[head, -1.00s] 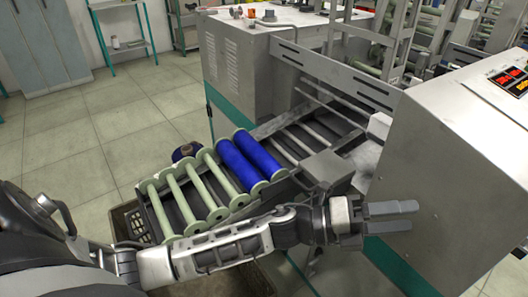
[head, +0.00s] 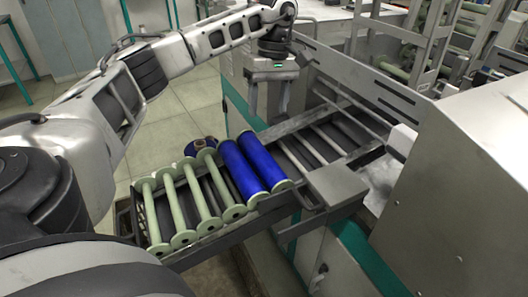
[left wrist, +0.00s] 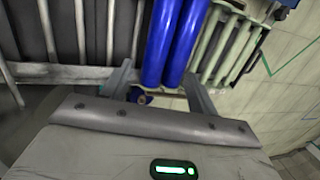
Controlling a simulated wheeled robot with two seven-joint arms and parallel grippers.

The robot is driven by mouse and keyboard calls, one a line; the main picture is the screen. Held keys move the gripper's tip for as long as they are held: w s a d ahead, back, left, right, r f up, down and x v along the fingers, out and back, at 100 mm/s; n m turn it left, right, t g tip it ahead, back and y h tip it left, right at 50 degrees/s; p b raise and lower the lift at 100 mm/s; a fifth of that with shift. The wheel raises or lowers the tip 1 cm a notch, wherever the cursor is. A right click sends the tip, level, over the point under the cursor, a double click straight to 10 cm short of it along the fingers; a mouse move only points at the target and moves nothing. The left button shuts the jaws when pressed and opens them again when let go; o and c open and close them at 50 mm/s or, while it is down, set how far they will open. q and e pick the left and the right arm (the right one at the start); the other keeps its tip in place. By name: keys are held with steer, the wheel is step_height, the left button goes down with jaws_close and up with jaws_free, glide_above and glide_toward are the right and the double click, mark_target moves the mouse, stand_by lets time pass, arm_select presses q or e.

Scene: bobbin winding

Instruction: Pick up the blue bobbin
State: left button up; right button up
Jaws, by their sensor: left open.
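Two blue bobbins (head: 252,163) lie side by side across the slatted tray, to the right of several pale green bobbins. They also show in the left wrist view (left wrist: 170,45), top centre. My left gripper (head: 272,104) hangs above and behind the blue bobbins, apart from them, fingers downward. In the left wrist view its open, empty fingers (left wrist: 157,72) flank the near ends of the blue bobbins. My right gripper is in neither view.
The pale green bobbins (head: 186,202) fill the tray's left part. A dark bobbin (head: 207,143) sits behind the tray. The tray's slatted right part (head: 322,140) is empty. The grey machine housing (head: 450,190) stands at right.

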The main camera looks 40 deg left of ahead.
arm_select(q)
glide_above(263, 153)
steer(key=f, duration=0.8)
steer(key=shift+w, duration=0.4)
steer(key=shift+s+f, duration=0.2)
steer(key=shift+f, duration=1.05)
steer(key=shift+s+f, duration=0.2)
steer(key=shift+f, duration=1.05)
steer(key=c, duration=0.9)
